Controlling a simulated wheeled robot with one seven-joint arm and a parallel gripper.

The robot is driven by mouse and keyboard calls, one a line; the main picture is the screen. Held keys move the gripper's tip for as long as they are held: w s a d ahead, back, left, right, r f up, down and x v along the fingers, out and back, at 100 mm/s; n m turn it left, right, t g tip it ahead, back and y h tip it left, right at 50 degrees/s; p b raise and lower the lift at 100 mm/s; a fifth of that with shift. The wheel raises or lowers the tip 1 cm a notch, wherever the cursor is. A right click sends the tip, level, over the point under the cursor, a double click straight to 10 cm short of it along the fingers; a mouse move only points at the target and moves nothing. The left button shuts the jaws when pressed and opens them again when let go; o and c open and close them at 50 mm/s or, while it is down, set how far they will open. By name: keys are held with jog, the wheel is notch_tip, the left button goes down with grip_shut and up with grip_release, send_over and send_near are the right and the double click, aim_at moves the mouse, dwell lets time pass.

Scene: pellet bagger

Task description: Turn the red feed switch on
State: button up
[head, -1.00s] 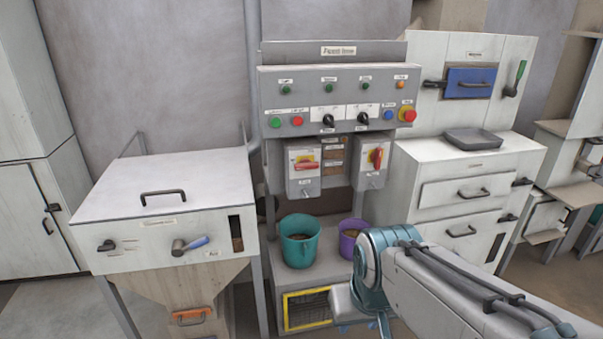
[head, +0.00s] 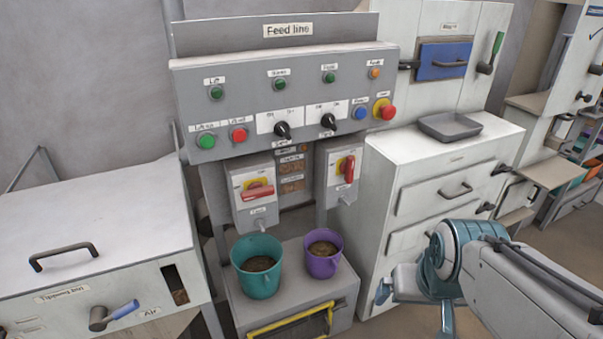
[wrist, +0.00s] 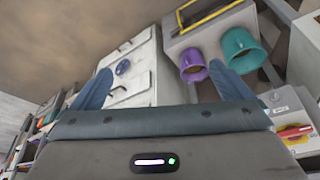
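Two switch boxes hang under the grey Feed line panel. The left box (head: 251,188) has a red handle (head: 257,192) lying level on a yellow plate. The right box (head: 340,172) has a red handle (head: 346,167) standing upright. The small labels under them are too blurred to read surely. In the wrist view, a red handle (wrist: 296,131) on yellow shows at the right edge. My gripper (wrist: 165,88) is open and empty, with its blue fingers wide apart. In the head view it is low and right of both boxes, touching neither.
A teal bucket (head: 257,278) and a purple bucket (head: 322,264) of pellets stand below the boxes. A white drawer cabinet (head: 420,170) stands right, with a grey tray (head: 450,127) on top. A white bin (head: 90,220) stands left. Buttons and black knobs fill the panel (head: 300,65).

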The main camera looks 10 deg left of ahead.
jog(key=w+a+f+n+t+y+b, duration=0.1)
jog(key=w+a+f+n+t+b, duration=0.15)
jog(key=w+a+b, duration=0.2)
jog(key=n+t+y+b, duration=0.4)
jog(key=t+y+b, duration=0.45)
jog(key=b, duration=0.25)
send_near(259, 194)
jog(key=shift+m, duration=0.25)
jog(key=x, duration=0.8)
jog(key=shift+w+a, duration=0.1)
jog(key=shift+w, duration=0.1)
jog(key=c, duration=1)
